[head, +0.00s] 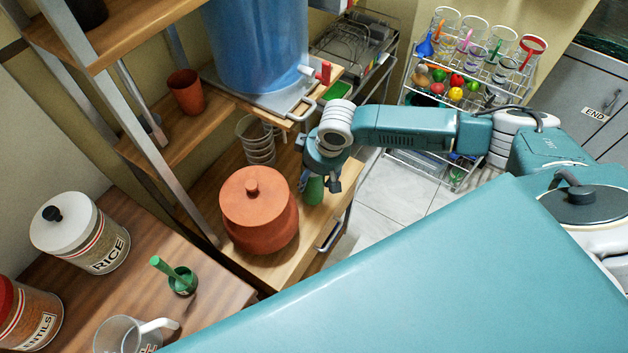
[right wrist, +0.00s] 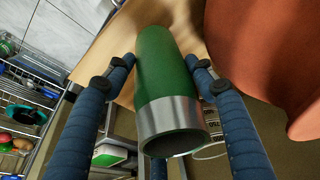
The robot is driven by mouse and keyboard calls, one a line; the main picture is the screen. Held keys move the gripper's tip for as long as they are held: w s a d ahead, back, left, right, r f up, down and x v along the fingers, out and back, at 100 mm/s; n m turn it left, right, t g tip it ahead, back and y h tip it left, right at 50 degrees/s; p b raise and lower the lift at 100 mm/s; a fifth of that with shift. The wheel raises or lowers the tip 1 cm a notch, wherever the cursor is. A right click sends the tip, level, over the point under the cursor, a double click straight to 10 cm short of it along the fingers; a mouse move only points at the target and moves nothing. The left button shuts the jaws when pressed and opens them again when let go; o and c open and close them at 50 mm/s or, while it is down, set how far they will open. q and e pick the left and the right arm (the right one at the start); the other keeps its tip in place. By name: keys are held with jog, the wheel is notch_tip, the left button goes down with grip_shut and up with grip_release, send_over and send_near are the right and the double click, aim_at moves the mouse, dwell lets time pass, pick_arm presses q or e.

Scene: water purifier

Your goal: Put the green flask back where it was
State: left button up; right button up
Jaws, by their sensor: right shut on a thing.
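The green flask (head: 313,191) is at the right edge of the wooden counter, just right of the orange-brown lidded pot (head: 258,215). My right gripper (head: 321,182) is shut on the flask from above. In the right wrist view the flask (right wrist: 167,85) is a green cylinder with a silver rim band and an open mouth facing the camera. The right gripper's two fingers (right wrist: 165,72) are on either side of it. Its far end is near the wooden surface; I cannot tell whether it touches. My left gripper is not in view.
A blue water container (head: 255,45) with a red tap stands on the shelf above. Rice and lentil jars are at the left.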

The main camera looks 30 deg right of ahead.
jog(key=shift+f, duration=1.75)
jog(key=shift+f, duration=0.1)
jog(key=o, duration=1.8)
